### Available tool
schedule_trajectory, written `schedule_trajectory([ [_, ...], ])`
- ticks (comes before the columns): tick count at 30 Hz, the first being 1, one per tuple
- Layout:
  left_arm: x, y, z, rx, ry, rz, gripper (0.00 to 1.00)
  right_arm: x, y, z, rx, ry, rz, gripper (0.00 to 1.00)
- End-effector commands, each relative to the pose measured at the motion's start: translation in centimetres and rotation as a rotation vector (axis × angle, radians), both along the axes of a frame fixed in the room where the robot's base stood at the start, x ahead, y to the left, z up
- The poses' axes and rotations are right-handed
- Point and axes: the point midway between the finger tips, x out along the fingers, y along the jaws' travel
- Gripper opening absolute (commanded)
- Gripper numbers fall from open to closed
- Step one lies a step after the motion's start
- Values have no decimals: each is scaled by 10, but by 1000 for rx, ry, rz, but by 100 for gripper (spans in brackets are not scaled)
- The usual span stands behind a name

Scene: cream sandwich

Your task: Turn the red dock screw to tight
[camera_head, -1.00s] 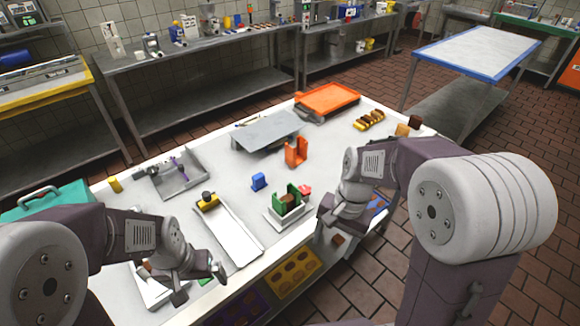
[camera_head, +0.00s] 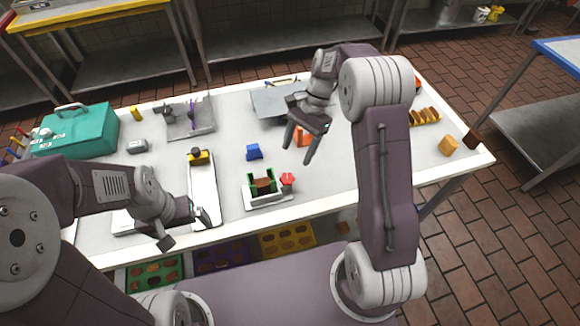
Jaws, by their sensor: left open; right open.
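The red dock screw (camera_head: 288,180) shows as a small red knob at the right side of a dock (camera_head: 268,197). The dock has a pale base, green uprights and a brown piece between them. My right gripper (camera_head: 297,157) is open and empty, pointing down above and behind the screw, apart from it as far as I can tell. My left gripper (camera_head: 188,232) is open and empty at the front left, over the table's front edge near a long white tray (camera_head: 203,203). How far the screw is turned cannot be told.
A teal toolbox (camera_head: 78,131) and a grey tray (camera_head: 205,129) are at the back left. A grey raised plate (camera_head: 268,103) is at the back. Free tabletop lies right of the dock.

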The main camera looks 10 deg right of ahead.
Motion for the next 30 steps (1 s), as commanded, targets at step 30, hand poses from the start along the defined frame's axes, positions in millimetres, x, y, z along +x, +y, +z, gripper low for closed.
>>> schedule_trajectory([
  [30, 0, 0, 6, 0, 0, 0, 98, -18, 29, -83, -2, -3, 1, 37],
])
